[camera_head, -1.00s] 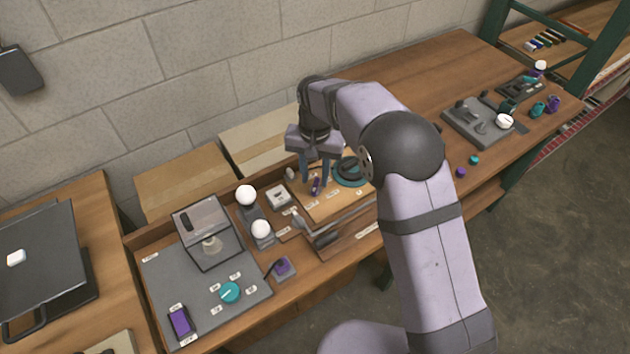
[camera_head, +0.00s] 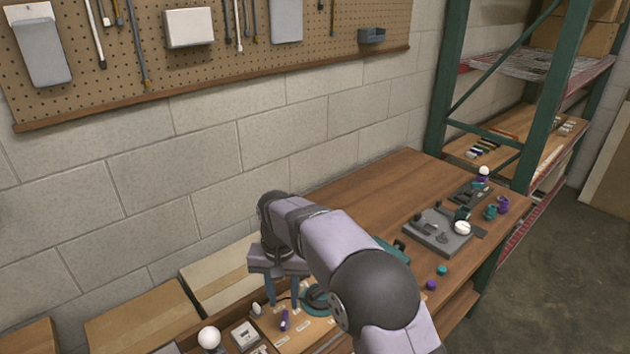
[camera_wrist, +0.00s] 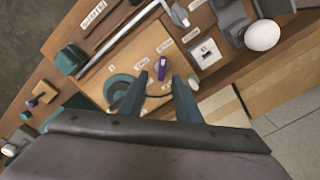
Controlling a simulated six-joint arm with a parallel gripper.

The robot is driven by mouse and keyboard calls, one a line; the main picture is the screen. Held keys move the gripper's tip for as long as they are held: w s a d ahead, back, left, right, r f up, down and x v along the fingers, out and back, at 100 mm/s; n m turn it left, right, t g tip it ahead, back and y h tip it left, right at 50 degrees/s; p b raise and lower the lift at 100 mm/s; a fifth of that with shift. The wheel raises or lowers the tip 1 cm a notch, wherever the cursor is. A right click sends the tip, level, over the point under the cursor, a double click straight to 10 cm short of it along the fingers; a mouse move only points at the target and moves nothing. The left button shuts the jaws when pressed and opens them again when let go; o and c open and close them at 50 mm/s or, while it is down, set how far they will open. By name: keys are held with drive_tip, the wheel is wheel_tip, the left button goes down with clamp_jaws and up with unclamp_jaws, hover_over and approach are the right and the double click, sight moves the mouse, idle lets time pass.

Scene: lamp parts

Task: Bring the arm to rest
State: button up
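My gripper (camera_head: 282,292) points down over the wooden board (camera_head: 309,334) on the workbench. In the wrist view its two blue-grey fingers (camera_wrist: 159,95) stand apart with a gap between them, and nothing is held. A small purple part (camera_head: 284,319) stands on the board below the fingers; it also shows beyond the fingertips in the wrist view (camera_wrist: 161,68). A teal ring-shaped base (camera_head: 314,298) lies on the board beside the gripper, partly hidden by my arm. In the wrist view the teal base (camera_wrist: 119,90) is left of the fingers.
White bulbs (camera_head: 209,338) stand left of the board. A grey fixture tray (camera_head: 437,238) with parts sits to the right, near loose teal and purple caps (camera_head: 431,285). The wooden bench top (camera_head: 345,190) behind my arm is clear.

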drive_tip(key=s+d+r, duration=0.1)
drive_tip(key=s+d, duration=0.2)
drive_tip(key=d, duration=0.7)
drive_tip(key=s+d+f, duration=0.1)
drive_tip(key=s+d, duration=0.7)
drive_tip(key=s, duration=0.1)
drive_tip(key=s+d+f, duration=0.2)
drive_tip(key=s+d, duration=0.6)
drive_tip(key=s, duration=0.1)
drive_tip(key=shift+s+d+f, duration=0.25)
drive_tip(key=shift+s, duration=0.05)
